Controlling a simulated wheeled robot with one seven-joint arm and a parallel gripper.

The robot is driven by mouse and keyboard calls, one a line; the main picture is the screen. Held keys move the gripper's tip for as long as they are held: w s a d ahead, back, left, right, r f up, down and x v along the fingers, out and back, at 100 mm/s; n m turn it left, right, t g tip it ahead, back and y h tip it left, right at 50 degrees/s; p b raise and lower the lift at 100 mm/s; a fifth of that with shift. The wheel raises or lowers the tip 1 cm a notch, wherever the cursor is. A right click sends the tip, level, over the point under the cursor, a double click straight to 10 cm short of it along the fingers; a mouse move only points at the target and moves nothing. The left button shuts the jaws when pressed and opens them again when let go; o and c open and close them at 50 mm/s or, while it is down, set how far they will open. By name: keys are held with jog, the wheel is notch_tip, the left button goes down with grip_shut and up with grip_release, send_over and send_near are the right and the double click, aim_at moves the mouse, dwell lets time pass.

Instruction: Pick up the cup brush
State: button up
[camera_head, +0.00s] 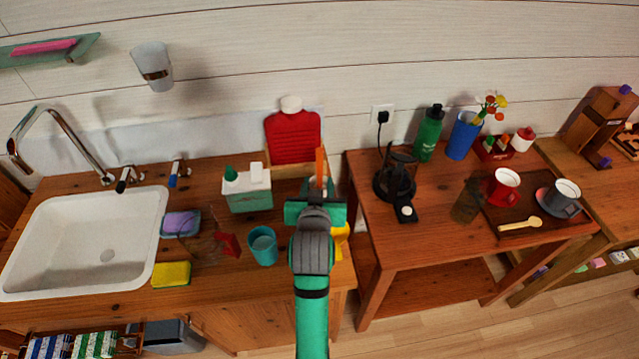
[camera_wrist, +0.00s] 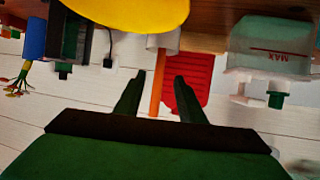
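An orange upright handle, which looks like the cup brush (camera_head: 320,163), stands at the back right of the sink counter, its lower part hidden behind my gripper (camera_head: 316,205). In the wrist view, which is upside down, the orange handle (camera_wrist: 157,85) shows between my two fingertips (camera_wrist: 160,75), with a pale, light-grey piece (camera_wrist: 161,42) at its lower end. My fingers are spread open with a gap on both sides of the handle. I cannot tell how far in front of the fingers it stands. The brush head is not clearly seen.
A yellow object (camera_head: 341,238) is close beside my gripper and fills the wrist view's top. A green-white container (camera_head: 247,188) and a teal cup (camera_head: 263,246) are to the left. A side table (camera_head: 430,250) is to the right.

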aim_at(318, 175)
jog(key=x, duration=0.7)
jog(key=shift+w, duration=0.2)
jog(key=shift+d, duration=0.2)
jog(key=shift+a, duration=0.3)
grip_shut()
